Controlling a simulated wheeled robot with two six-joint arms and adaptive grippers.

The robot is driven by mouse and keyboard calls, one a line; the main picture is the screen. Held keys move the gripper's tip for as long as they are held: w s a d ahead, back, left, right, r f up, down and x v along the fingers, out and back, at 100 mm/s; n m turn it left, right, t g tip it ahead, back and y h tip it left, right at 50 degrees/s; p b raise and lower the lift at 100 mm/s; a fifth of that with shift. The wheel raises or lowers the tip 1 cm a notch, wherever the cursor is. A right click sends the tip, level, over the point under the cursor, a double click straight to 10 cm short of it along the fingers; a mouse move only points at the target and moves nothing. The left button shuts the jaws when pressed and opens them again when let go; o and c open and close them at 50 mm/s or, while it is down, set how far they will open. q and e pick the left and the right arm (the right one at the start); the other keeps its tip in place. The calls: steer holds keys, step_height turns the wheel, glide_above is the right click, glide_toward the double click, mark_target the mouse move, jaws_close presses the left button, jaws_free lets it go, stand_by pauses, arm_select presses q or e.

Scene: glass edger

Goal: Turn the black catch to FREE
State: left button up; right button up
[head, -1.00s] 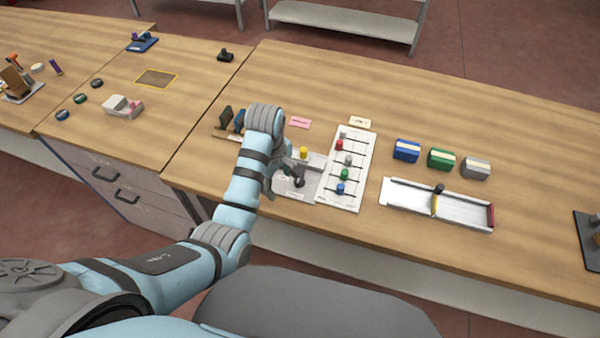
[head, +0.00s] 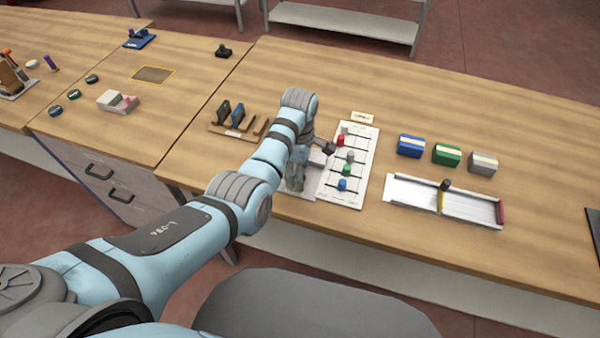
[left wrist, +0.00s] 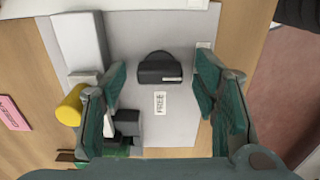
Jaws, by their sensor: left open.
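The black catch (left wrist: 158,69) sits on a grey plate (left wrist: 180,130) in the left wrist view, with a small white mark near its lower right end. A FREE label (left wrist: 160,103) lies on the plate just below the catch in that picture. My left gripper (left wrist: 160,79) is open, its teal fingers apart on either side of the catch with visible gaps. In the head view my left gripper (head: 295,179) is over the plate, and my arm hides the catch. My right gripper is in neither view.
A yellow knob (left wrist: 70,105) and a black block (left wrist: 127,122) are beside the left finger. A white slider board (head: 350,190) with coloured knobs stands just right of the gripper. A white channel tray (head: 415,193) and blue (head: 410,146), green (head: 447,155) and grey (head: 483,163) blocks lie farther right.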

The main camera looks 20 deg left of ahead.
arm_select(q)
steer(key=shift+c, duration=0.4)
steer(key=c, duration=1.1)
